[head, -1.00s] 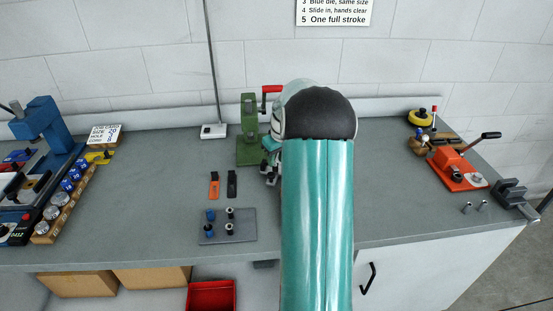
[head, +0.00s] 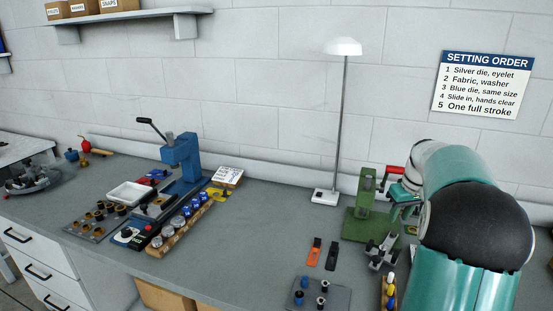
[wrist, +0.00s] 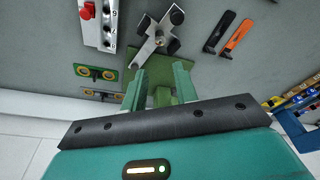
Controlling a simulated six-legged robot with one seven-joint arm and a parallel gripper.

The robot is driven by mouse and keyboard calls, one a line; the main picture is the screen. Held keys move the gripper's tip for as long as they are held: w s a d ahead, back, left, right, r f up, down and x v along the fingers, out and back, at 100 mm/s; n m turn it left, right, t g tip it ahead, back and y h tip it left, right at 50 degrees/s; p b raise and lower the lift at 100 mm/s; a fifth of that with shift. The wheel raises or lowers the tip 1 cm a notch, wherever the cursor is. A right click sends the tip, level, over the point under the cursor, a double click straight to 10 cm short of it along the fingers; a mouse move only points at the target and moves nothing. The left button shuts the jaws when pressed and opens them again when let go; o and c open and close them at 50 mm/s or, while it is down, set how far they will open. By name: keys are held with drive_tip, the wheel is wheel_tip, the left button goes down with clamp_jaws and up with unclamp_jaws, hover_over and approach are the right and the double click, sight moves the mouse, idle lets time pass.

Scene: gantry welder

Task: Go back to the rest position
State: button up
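My arm reaches over the bench (head: 260,240) at the right of the head view. My gripper (head: 405,200) is beside the green press (head: 366,190), partly hidden by my arm. The press has a red handle (head: 394,169). In the wrist view the two teal fingers of my gripper (wrist: 158,78) stand apart, and part of the green press (wrist: 160,94) shows between and beyond them. I see nothing held. A silver piece with black knobs (wrist: 158,38) lies just beyond the fingertips; I cannot tell whether they touch it.
An orange tool (head: 315,250) and a black tool (head: 332,256) lie left of the press, behind a grey die plate (head: 322,292). A white lamp (head: 342,47) stands behind them. A blue press (head: 181,158) is further left. A setting-order sign (head: 484,85) hangs on the wall.

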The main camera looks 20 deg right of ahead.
drive_tip(key=shift+a, duration=0.1)
drive_tip(key=s+a+r+n+t, duration=0.1)
drive_tip(key=a+r, duration=0.3)
drive_tip(key=a, duration=0.8)
drive_tip(key=s+a+r, duration=0.2)
drive_tip(key=a+r, duration=0.2)
drive_tip(key=a, duration=0.8)
drive_tip(key=s+a+f+t, duration=0.1)
drive_tip(key=s+a+f, duration=0.1)
drive_tip(key=s+a, duration=0.5)
drive_tip(key=s+a+f+n+t, duration=0.1)
drive_tip(key=s+a+f, duration=0.1)
drive_tip(key=s+a, duration=0.6)
drive_tip(key=a, duration=0.2)
drive_tip(key=shift+a, duration=0.4)
drive_tip(key=shift+o, duration=0.2)
